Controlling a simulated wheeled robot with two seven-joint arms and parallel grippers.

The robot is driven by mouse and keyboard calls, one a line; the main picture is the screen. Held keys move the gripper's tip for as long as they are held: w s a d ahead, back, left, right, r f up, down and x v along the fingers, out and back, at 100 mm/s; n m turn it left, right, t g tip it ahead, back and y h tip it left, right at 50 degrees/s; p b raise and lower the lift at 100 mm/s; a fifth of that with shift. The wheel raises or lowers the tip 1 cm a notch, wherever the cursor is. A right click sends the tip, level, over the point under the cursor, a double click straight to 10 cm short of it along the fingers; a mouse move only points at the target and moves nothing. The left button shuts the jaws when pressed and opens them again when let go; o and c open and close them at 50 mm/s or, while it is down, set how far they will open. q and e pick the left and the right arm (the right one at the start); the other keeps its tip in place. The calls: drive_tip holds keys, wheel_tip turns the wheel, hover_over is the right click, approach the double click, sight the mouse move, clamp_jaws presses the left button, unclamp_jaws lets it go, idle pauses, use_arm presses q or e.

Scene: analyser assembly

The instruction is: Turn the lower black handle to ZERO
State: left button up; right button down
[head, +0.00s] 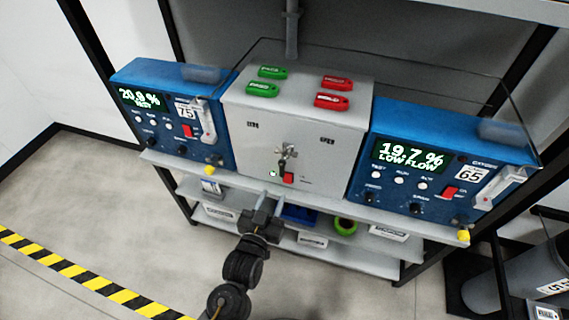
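A grey box (250,125) stands on the shelf between two blue analysers. On its front is a metallic star-shaped fitting (287,151), and a small dark handle (281,167) shows just below it. The handle's exact setting and any ZERO label are too small to read. My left gripper (267,203) is in front of the box, below the handle and apart from it in the picture. Its fingertips are too small and dark to tell open from shut. My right gripper is not in view.
Green tags (262,90) and red tags (332,101) lie on the box. A red switch (288,178) sits beside the handle. The shelf edge (330,208) runs below.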

sight(282, 172)
use_arm(q)
drive_tip(key=shift+t, duration=0.3)
drive_tip(key=x, duration=0.3)
drive_tip(key=r+p+x, duration=0.1)
drive_tip(key=x, duration=0.3)
drive_tip(key=r+p+x, duration=0.1)
drive_tip(key=x, duration=0.3)
drive_tip(key=shift+s+d+r, duration=0.1)
drive_tip(key=shift+r, duration=0.1)
clamp_jaws()
